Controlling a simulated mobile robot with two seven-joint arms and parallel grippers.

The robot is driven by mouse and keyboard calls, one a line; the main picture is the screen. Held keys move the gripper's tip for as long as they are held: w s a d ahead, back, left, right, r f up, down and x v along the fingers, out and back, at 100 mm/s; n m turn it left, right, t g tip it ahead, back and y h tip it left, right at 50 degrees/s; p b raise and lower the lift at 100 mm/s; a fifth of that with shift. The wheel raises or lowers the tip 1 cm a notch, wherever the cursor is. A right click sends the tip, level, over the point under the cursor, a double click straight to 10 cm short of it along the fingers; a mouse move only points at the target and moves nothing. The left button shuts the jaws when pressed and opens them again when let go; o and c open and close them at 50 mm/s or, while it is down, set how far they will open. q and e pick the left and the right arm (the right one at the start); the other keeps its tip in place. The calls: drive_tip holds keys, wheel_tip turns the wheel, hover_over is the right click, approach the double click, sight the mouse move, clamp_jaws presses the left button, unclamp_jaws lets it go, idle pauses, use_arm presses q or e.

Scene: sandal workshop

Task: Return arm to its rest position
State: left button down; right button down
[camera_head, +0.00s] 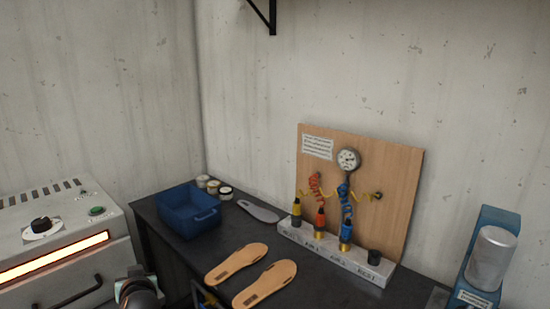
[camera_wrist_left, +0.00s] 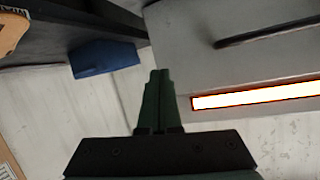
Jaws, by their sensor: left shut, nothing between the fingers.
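My left gripper (camera_wrist_left: 158,75) shows in the left wrist view with its two green fingers closed together and nothing between them. Behind it are the wall, the oven front and the table's underside. It touches nothing that I can see. In the head view a dark rounded part of my left arm (camera_head: 138,293) shows at the bottom edge, in front of the oven; the fingers cannot be made out there. My right gripper is in neither view.
A grey oven (camera_head: 112,237) with a glowing slot stands left of the dark table (camera_head: 152,222). The table holds a blue bin (camera_head: 186,222), two tan soles (camera_head: 237,262), a grey sole (camera_head: 258,211), small jars (camera_head: 225,192), a tool rack (camera_head: 335,257) and a blue dispenser (camera_head: 487,257).

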use_arm(q)
drive_tip(key=s+d+f+m+h, duration=0.3)
drive_tip(key=s+d+f, duration=0.2)
drive_tip(key=s+f, duration=0.3)
drive_tip(key=s+d+f+m+h, duration=0.25)
drive_tip(key=s+d+f, duration=0.25)
drive_tip(key=f, duration=0.5)
drive_tip(key=s+d+f+g+h, duration=0.1)
drive_tip(key=s+d+f+h, duration=0.1)
drive_tip(key=s, duration=0.7)
drive_tip(key=s+d+f+m+g+h, duration=0.1)
drive_tip(key=s+d+f, duration=0.4)
drive_tip(key=s, duration=0.5)
drive_tip(key=shift+d+h, duration=0.75)
drive_tip(key=shift+h, duration=0.1)
drive_tip(key=shift+s, duration=0.1)
idle(1.0)
